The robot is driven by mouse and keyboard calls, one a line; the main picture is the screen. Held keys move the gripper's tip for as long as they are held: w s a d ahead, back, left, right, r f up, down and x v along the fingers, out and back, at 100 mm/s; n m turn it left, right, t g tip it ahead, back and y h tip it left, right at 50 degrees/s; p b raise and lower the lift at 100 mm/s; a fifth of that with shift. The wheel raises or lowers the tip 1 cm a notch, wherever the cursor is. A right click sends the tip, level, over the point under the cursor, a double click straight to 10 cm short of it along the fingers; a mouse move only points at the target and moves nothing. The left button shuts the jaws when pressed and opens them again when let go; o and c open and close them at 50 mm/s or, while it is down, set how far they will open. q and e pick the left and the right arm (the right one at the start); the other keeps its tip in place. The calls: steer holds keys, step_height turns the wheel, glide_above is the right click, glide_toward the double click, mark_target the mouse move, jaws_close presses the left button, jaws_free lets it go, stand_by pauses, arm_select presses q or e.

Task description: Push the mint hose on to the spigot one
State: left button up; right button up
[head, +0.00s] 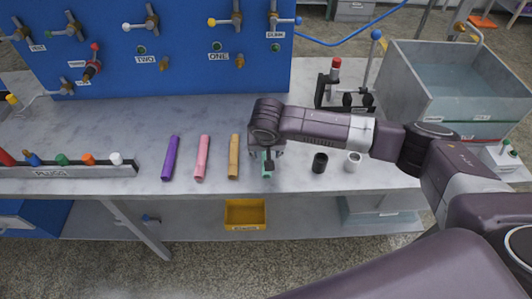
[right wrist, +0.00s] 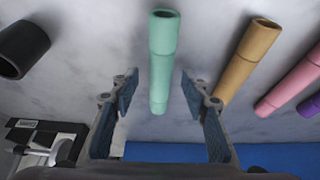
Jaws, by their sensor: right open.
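The mint hose (right wrist: 163,55) is a short tube lying on the grey bench. In the right wrist view its far part lies between the two fingers of my right gripper (right wrist: 160,95), which is open with a gap on each side. In the head view my right gripper (head: 267,168) is over the hose and hides most of it; a bit of mint (head: 265,158) shows. A brass spigot (head: 240,62) sticks out of the blue panel beside the label ONE (head: 218,56). My left gripper is not in view.
Tan (head: 234,157), pink (head: 203,157) and purple (head: 170,158) hoses lie to the left. Black (head: 320,163) and white (head: 352,162) fittings stand to the right. The blue panel (head: 110,65) rises behind, with valves. A plug rack (head: 60,172) is at left, a sink (head: 455,80) at right.

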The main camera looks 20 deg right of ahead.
steer(key=shift+w+f, duration=0.15)
steer(key=shift+f, duration=0.25)
steer(key=shift+c, duration=0.3)
jaws_close()
steer(key=shift+r, duration=0.1)
